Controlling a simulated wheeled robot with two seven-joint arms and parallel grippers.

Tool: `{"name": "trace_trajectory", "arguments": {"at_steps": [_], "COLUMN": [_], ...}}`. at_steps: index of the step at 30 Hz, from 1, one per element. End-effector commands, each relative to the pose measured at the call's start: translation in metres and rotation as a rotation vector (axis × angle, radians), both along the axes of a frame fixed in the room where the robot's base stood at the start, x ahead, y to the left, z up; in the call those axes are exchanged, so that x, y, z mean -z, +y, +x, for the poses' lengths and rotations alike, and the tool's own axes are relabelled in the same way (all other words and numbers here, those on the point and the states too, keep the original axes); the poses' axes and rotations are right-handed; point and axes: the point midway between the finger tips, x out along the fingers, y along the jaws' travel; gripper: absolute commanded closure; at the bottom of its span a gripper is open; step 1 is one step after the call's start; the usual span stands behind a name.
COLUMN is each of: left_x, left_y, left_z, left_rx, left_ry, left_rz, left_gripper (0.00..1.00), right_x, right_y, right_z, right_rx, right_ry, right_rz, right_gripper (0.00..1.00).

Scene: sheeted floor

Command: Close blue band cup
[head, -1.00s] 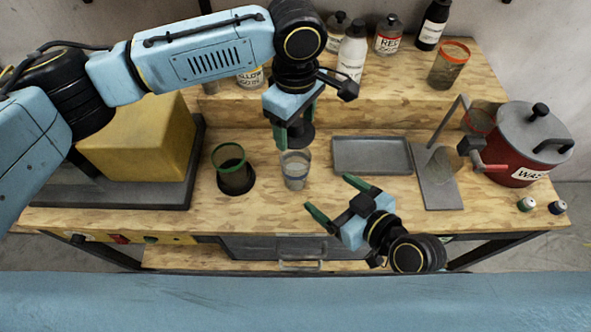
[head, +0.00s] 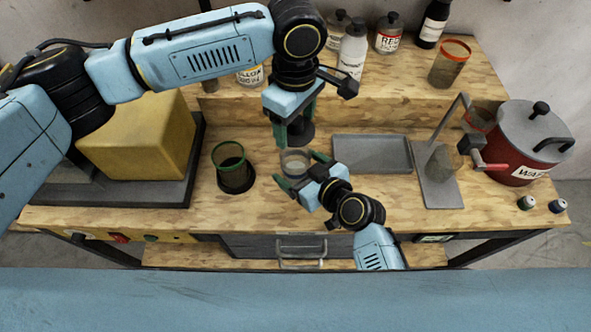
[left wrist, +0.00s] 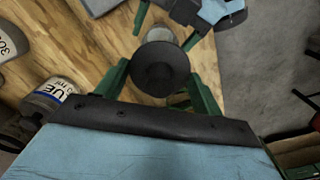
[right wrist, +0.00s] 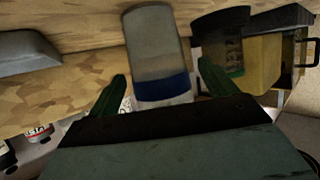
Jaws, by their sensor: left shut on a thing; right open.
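The clear cup with the blue band (right wrist: 166,88) stands on the wooden bench; its pale top shows in the head view (head: 294,160). My right gripper (head: 304,172) is open, with its green fingers on either side of the cup; a gap shows beside the fingers in the right wrist view. My left gripper (head: 294,122) is shut on a dark round lid (left wrist: 160,68), just behind and above the cup. In the left wrist view the lid hides part of the cup (left wrist: 160,35).
A green-banded cup (head: 232,170) stands left of the blue-banded one. A grey tray (head: 372,154) lies to the right, with a plate stand and red pot (head: 525,145) beyond. Bottles (head: 352,50) and an orange-banded cup (head: 449,64) stand on the back shelf.

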Motion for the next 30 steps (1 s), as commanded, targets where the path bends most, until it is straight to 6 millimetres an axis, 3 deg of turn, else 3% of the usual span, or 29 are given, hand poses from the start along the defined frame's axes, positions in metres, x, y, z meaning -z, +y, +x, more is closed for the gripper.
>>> {"name": "trace_trajectory", "arguments": {"at_steps": [5, 21, 24, 30], "left_x": [0.0, 0.0, 0.006, 0.036], "left_y": [0.0, 0.0, 0.0, -0.001], "left_z": [0.0, 0.0, 0.0, -0.001], "left_rx": [0.0, 0.0, -0.001, -0.001], "left_ry": [0.0, 0.0, 0.002, 0.004], "left_rz": [0.0, 0.0, 0.0, 0.001], "left_gripper": [0.53, 0.53, 0.53, 0.53], "right_x": [0.0, 0.0, 0.0, 0.0], "right_y": [0.0, -0.001, -0.001, -0.001], "right_z": [0.0, 0.0, 0.0, 0.0], "right_rx": [0.001, 0.001, 0.001, 0.001], "right_ry": [0.0, 0.0, 0.0, 0.0], "right_rz": [0.0, 0.0, 0.0, 0.0], "right_gripper": [0.16, 0.82, 0.82, 0.82]}}
